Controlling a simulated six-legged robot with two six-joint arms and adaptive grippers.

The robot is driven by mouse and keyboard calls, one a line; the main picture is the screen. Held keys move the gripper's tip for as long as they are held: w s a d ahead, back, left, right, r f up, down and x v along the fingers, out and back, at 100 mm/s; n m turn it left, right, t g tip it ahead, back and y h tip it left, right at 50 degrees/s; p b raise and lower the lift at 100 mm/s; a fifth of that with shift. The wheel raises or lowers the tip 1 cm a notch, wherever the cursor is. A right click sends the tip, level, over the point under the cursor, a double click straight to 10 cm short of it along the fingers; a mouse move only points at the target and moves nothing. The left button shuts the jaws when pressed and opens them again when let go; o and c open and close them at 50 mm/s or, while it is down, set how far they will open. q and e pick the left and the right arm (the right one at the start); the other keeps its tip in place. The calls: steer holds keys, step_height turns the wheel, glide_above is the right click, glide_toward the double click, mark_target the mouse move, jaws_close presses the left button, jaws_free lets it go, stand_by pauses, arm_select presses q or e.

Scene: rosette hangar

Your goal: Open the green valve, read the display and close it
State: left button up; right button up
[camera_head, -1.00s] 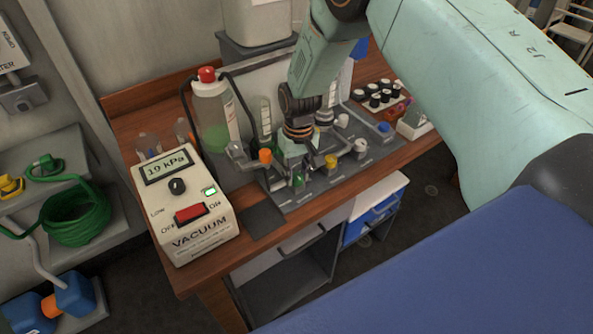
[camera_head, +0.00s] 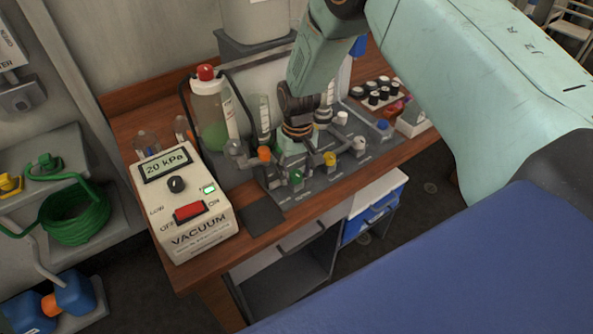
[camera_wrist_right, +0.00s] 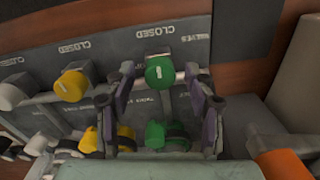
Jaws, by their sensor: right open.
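The green valve knob (camera_head: 296,179) is on the front row of the grey valve panel (camera_head: 330,180). In the right wrist view the knob (camera_wrist_right: 159,71) has a white mark pointing roughly toward the word CLOSED on the panel. My right gripper (camera_head: 292,150) is over the panel at this valve. In the wrist view its fingers (camera_wrist_right: 159,78) are apart, one on each side of the green knob; whether they touch it I cannot tell. The display (camera_head: 167,163) on the white vacuum box reads 20 kPa. My left gripper is not in view.
A yellow knob (camera_wrist_right: 72,86) is left of the green one in the wrist view, and an orange part (camera_wrist_right: 283,163) is at lower right. The vacuum box (camera_head: 195,215) with its red switch stands left of the panel. A red-capped bottle (camera_head: 212,115) stands behind.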

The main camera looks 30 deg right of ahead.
mark_target(297, 173)
steer(key=shift+r, duration=0.1)
steer(key=shift+w+r, duration=0.1)
steer(key=shift+r, duration=0.2)
step_height(297, 173, up, 11)
steer(key=shift+d, duration=0.15)
steer(key=shift+r, duration=0.1)
